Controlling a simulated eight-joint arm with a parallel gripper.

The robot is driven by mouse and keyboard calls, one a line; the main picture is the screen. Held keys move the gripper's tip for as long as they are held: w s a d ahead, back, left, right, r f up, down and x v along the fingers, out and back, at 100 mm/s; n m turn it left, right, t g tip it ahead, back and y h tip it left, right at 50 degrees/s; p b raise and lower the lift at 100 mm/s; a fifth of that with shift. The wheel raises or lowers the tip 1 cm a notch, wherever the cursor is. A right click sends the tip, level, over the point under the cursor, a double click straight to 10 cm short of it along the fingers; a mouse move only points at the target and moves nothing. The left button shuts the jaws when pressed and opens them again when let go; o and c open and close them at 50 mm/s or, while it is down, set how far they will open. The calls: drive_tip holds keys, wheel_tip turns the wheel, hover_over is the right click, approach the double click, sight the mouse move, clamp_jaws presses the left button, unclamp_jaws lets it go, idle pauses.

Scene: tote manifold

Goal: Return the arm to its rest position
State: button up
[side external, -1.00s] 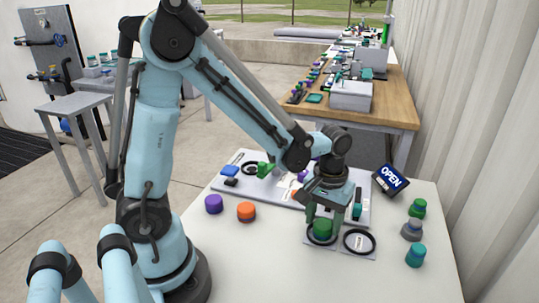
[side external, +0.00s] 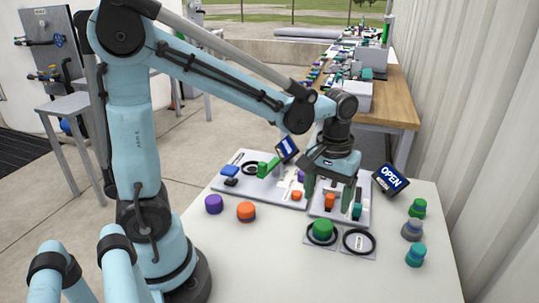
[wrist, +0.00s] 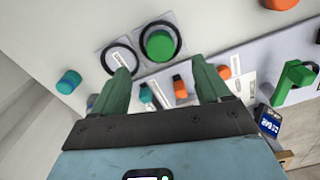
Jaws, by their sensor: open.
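My gripper (side external: 329,193) is open and empty, held above the table over the near edge of the grey manifold board. Its two green fingers stand apart in the wrist view (wrist: 163,92). A green cap (side external: 322,229) sits inside a black ring on a pad in front of the board, below and apart from the fingers. The green cap also shows in the wrist view (wrist: 160,45). A second black ring (side external: 371,236) on a pad beside it is empty. An orange piece (side external: 330,201) and a teal piece (side external: 356,211) stand on the board, partly hidden by the fingers.
A purple cap (side external: 214,204) and an orange cap (side external: 246,212) stand at the left. Green (side external: 418,208), grey (side external: 412,230) and teal (side external: 415,256) caps stand at the right. An OPEN sign (side external: 391,180) and another small sign (side external: 288,149) rise near the board. The front table is clear.

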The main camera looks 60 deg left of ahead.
drive_tip(key=s+a+r+m+t, duration=0.1)
drive_tip(key=s+r+m+t, duration=0.3)
drive_tip(key=s+m+t, duration=0.1)
drive_tip(key=shift+m+t, duration=0.5)
drive_tip(key=shift+t, duration=0.6)
drive_tip(key=shift+a+r, duration=0.1)
